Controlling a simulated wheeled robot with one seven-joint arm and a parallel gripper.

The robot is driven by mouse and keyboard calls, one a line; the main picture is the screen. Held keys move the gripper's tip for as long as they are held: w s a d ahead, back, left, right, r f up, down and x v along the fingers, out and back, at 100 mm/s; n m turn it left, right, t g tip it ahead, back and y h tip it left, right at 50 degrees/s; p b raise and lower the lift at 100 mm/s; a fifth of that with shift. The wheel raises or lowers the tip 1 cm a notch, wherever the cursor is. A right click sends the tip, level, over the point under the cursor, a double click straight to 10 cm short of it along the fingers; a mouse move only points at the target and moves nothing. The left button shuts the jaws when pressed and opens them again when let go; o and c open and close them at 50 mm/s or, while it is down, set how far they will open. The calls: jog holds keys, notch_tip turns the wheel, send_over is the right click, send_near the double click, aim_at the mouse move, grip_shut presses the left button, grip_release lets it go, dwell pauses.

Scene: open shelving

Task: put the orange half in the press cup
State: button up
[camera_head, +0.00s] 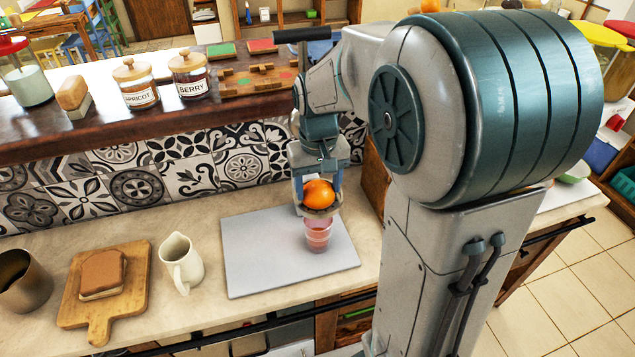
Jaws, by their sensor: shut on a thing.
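My gripper (318,190) points down over the grey board and is shut on the orange half (320,194), whose rounded orange skin faces me. A tan, rim-like part (322,212) shows just under the fruit; I cannot tell whether it is the press cup or whether the fruit touches it. A clear pinkish cup (319,238) stands upright on the grey board (262,262), below the gripper. The cut face of the orange half is hidden. I cannot make out the press cup for certain.
A white pitcher (181,264) and a wooden board (135,285) with a brown-topped block (102,274) stand to the left. A dark metal mug (22,282) is at the far left. Jars (136,86) line the raised ledge. My arm hides the right side.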

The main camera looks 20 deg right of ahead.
aim_at(319, 190)
jog(key=shift+f, duration=0.25)
jog(key=o, duration=1)
jog(key=shift+r, duration=0.1)
notch_tip(319, 190, up, 12)
jog(key=b, duration=0.1)
jog(key=s+f+t, duration=0.3)
jog(key=s+f, duration=0.6)
jog(key=s, duration=0.5)
jog(key=shift+s, duration=0.2)
jog(key=shift+a, duration=0.1)
